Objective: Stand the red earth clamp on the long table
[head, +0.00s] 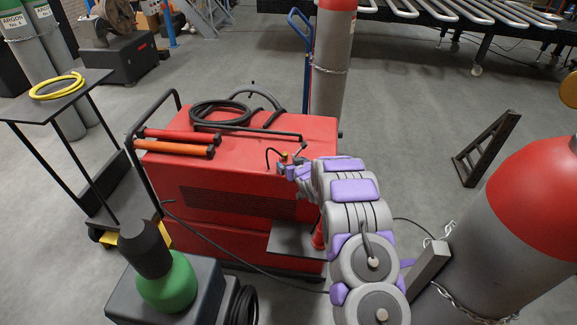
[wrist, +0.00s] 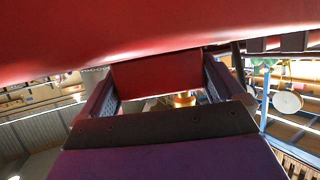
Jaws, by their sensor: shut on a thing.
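My gripper (head: 287,168) reaches over the right part of the red welding machine's top. It is shut on a small red thing (wrist: 155,78), which shows between its two fingers in the wrist view. This looks like the red earth clamp, with a brass-coloured part (wrist: 184,98) beside it. In the head view only a small red and yellow bit (head: 284,157) shows at the fingertips; my arm hides the rest. A long dark table (head: 487,38) bearing silvery serpentine tubes stands at the back right, far from my gripper.
The red machine (head: 240,165) carries a coiled black cable (head: 222,113) and red and orange rods. A gas cylinder (head: 328,70) stands behind it. A large red-topped cylinder (head: 500,230) is close at right. A black frame (head: 487,150) stands on open grey floor.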

